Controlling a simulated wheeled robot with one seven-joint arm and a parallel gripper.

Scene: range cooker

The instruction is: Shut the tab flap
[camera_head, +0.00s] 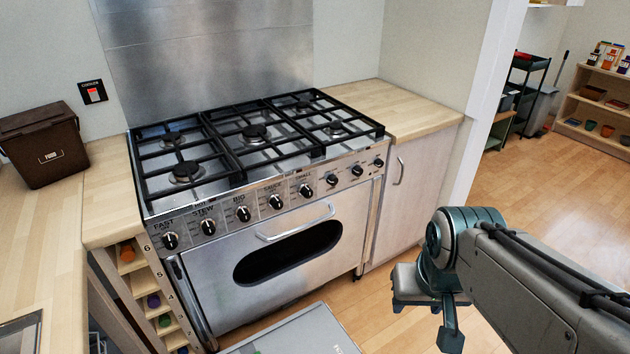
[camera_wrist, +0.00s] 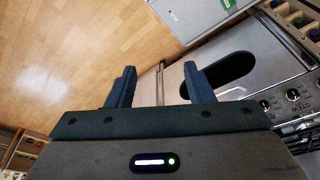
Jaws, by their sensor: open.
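No part is plainly marked as the tab flap. The front of the cooker carries a steel oven door (camera_head: 215,275) with a bar handle (camera_head: 296,222) along its top and a dark oval window (camera_head: 288,253). The door looks upright in the cooker front; I cannot tell whether it is fully closed. The window also shows in the wrist view (camera_wrist: 222,76). My gripper (camera_head: 424,316) is to the right of the cooker, apart from the door. Its two fingers are spread with nothing held between them, as the wrist view shows (camera_wrist: 159,86).
The cooker top has black grates (camera_head: 255,135) and a row of knobs (camera_head: 275,202). A wooden cabinet (camera_head: 410,195) stands right of it, and a rack (camera_head: 160,300) left. A brown caddy (camera_head: 45,150) sits on the left counter. Wooden floor (camera_head: 385,300) is clear at the right.

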